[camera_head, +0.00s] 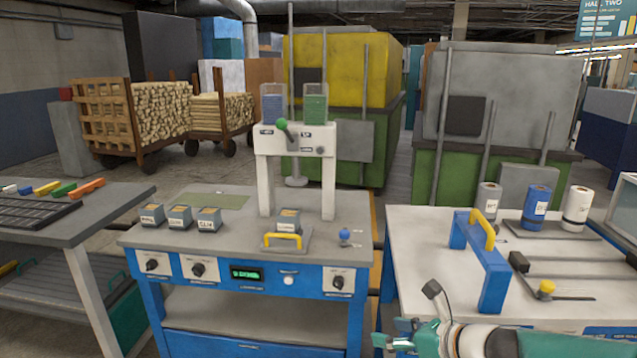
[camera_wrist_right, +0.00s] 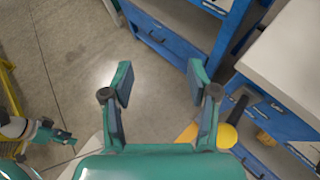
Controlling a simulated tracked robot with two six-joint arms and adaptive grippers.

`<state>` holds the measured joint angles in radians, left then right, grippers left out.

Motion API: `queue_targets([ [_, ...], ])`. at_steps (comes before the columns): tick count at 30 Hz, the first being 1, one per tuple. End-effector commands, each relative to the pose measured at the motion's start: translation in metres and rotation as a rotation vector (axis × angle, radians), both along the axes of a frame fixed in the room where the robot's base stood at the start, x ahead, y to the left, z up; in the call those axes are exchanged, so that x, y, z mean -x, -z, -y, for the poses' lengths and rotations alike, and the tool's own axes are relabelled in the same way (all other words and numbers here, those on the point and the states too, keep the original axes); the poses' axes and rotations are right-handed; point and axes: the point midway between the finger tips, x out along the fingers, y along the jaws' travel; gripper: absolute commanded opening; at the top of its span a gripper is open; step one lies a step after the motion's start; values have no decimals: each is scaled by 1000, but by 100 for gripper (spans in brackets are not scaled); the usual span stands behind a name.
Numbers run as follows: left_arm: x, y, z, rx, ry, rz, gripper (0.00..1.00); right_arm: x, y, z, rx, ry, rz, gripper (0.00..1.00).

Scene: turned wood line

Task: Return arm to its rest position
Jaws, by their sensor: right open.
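My right gripper (camera_head: 395,338) is low in the head view, in front of the gap between the blue press bench and the right-hand bench. In the right wrist view its two teal fingers (camera_wrist_right: 160,82) stand wide apart with nothing between them, above bare concrete floor. A teal and white arm end, which looks like my left gripper (camera_wrist_right: 62,136), shows at the left edge of the right wrist view; its fingers are too small to read. The left arm does not show in the head view.
The press bench (camera_head: 235,235) carries several small labelled blocks and a white press frame (camera_head: 264,175). The right-hand bench (camera_head: 415,235) bears a blue stand with a yellow handle (camera_head: 485,270), close to my right arm, and several canisters. Bare floor (camera_wrist_right: 75,50) lies below.

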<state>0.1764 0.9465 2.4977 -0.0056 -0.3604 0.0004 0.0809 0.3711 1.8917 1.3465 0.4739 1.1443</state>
Motion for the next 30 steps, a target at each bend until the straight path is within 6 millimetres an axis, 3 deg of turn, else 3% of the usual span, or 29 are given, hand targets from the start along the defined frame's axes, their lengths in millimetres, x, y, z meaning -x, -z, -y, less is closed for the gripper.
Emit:
queue_targets([
  [5, 1, -19, 0, 0, 0, -1, 40, 22, 47, -13, 42, -64, -120, 59],
  [11, 0, -39, 0, 0, 1, -2, 40, 72, 120, -24, 186, -212, -252, 59],
  [14, 0, -53, 0, 0, 0, -1, 40, 119, 165, -26, 319, -373, -306, 59],
  [17, 0, -69, 0, 0, 0, -1, 40, 183, 209, -25, 487, -632, -310, 59],
  [21, 0, -86, 0, 0, 0, -1, 40, 276, 251, -20, 716, -1149, -126, 59],
  [24, 0, -87, 0, 0, 0, -1, 40, 311, 266, -20, 834, -1480, 149, 59],
  [26, 0, -84, 0, 0, 0, -1, 40, 316, 269, -22, 902, -1628, 342, 59],
  [30, 0, -84, 0, 0, 1, -2, 40, 301, 267, -25, 1053, -1799, 679, 59],
])
